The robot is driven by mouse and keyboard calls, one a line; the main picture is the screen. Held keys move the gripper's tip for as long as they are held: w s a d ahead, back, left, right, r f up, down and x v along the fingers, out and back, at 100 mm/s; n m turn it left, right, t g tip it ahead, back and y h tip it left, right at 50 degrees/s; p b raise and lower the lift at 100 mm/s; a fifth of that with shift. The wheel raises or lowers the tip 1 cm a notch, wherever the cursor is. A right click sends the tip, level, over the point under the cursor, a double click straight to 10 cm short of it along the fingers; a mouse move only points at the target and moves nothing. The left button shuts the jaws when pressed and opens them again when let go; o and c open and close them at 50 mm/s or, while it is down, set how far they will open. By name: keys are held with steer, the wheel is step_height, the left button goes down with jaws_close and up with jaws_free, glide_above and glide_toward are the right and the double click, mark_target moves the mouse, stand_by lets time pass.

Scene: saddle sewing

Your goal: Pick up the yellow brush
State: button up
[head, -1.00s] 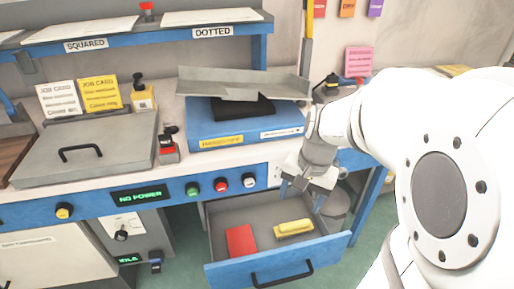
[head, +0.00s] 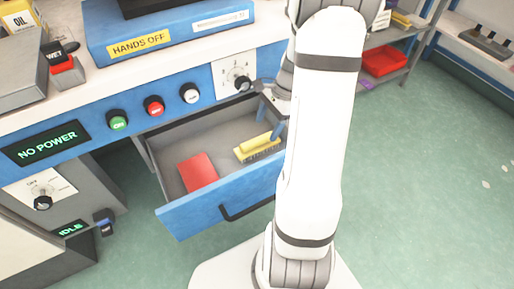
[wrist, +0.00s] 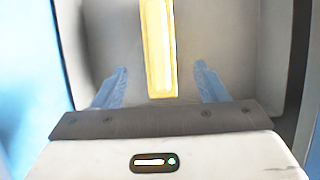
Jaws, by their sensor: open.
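The yellow brush (head: 254,148) lies in the open drawer (head: 214,208), on its right side in the head view. Its bristles face down. In the wrist view the brush (wrist: 158,45) runs lengthwise, with its near end between the finger lines. My gripper (head: 271,120) is over the drawer at the brush's right end, with its blue fingers pointing down. The gripper also shows in the wrist view (wrist: 161,86), open, with one finger on each side of the brush and gaps between. Nothing is held. My arm hides part of the drawer's right side.
A red flat item (head: 199,172) lies in the drawer left of the brush. The blue bench front above has several buttons and a dial (head: 237,76). The drawer handle (head: 250,207) sticks out in front. Green floor (head: 420,190) is clear to the right.

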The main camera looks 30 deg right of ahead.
mark_target(261, 138)
steer(key=b+x, duration=0.3)
steer(key=x, duration=0.4)
steer(key=shift+a+f, duration=0.15)
steer(key=shift+f, duration=0.2)
steer(key=shift+r, duration=0.1)
steer(key=c, duration=1.2)
steer(key=shift+r, duration=0.1)
